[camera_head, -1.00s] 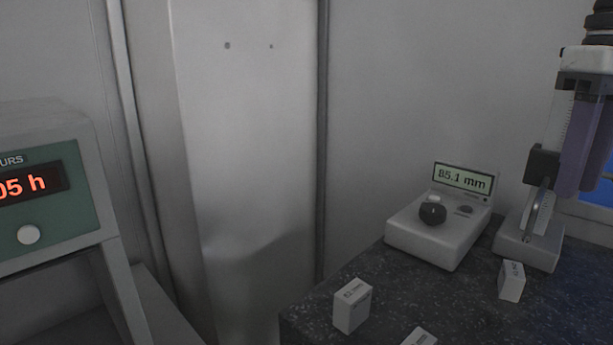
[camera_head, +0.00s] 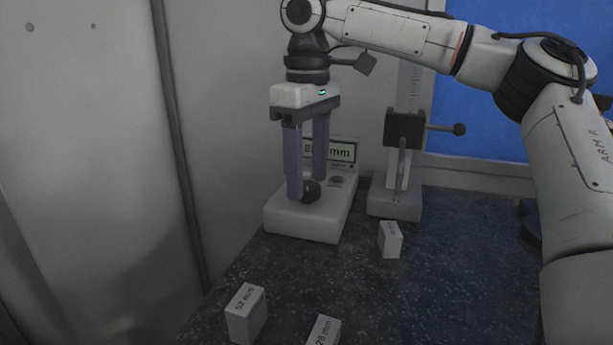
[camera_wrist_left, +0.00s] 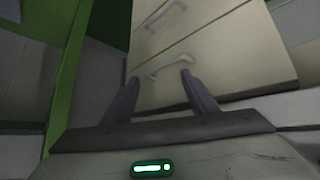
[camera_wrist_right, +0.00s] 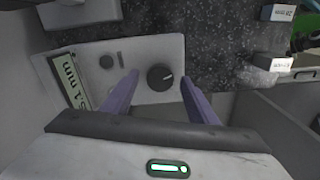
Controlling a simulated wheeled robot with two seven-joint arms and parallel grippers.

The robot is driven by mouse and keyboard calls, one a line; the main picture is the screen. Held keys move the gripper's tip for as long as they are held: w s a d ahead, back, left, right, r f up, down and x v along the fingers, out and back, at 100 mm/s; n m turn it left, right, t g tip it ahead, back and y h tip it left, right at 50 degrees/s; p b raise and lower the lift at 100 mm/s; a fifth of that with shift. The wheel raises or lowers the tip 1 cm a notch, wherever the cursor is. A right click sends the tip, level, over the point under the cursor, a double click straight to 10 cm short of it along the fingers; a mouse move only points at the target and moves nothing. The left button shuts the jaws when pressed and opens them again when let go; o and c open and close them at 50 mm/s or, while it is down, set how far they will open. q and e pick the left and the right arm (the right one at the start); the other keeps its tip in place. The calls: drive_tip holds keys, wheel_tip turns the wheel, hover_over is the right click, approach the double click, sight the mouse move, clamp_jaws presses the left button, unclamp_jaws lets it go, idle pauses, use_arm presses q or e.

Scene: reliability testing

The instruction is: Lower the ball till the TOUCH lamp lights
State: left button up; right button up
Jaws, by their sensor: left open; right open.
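A pale control box (camera_head: 305,221) with a display (camera_head: 340,152) and a black knob (camera_head: 311,191) stands on the dark speckled bench. My right gripper (camera_head: 307,186) is open and points down over it, its purple fingers either side of the knob. The knob (camera_wrist_right: 160,77) shows between the fingertips in the right wrist view; contact cannot be told. A small dark round part (camera_wrist_right: 106,62) beside it has an unreadable label. A stand (camera_head: 395,205) with a dark carriage (camera_head: 404,130) and a slanted rod is to the right; I cannot make out the ball. My left gripper (camera_wrist_left: 160,77) is open and empty.
A block marked 52 mm (camera_head: 246,314), one marked 26 mm (camera_head: 322,332) and another block (camera_head: 390,240) lie on the bench. A side knob (camera_head: 459,129) sticks out from the carriage. Drawers with handles (camera_wrist_left: 172,66) face my left gripper.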

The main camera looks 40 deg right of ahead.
drive_tip(key=shift+f, duration=0.5)
drive_tip(key=c, duration=1.1)
drive_tip(key=shift+o, duration=0.2)
drive_tip(key=shift+n, duration=0.3)
